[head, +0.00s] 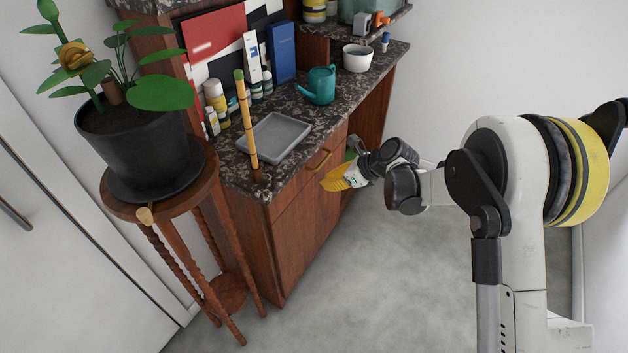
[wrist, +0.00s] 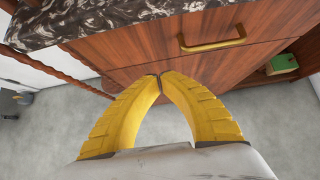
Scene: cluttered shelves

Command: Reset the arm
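My gripper (head: 338,178) has yellow ribbed fingers and hangs in front of the wooden cabinet (head: 305,215), below the front edge of its stone top. In the wrist view the two fingertips of my gripper (wrist: 159,77) meet, with nothing visible between them. My white and black arm (head: 425,187) reaches in from the right side of the head view. A brass drawer handle (wrist: 212,41) shows ahead of the fingers and to the right in the wrist view. The fingers appear apart from the handle.
A grey tray (head: 274,138) and a teal watering can (head: 319,86) stand on the countertop. A potted plant (head: 140,150) stands on a wooden stand (head: 170,204) at left. A green object (wrist: 285,63) sits on a low shelf. The floor (head: 400,290) in front is clear.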

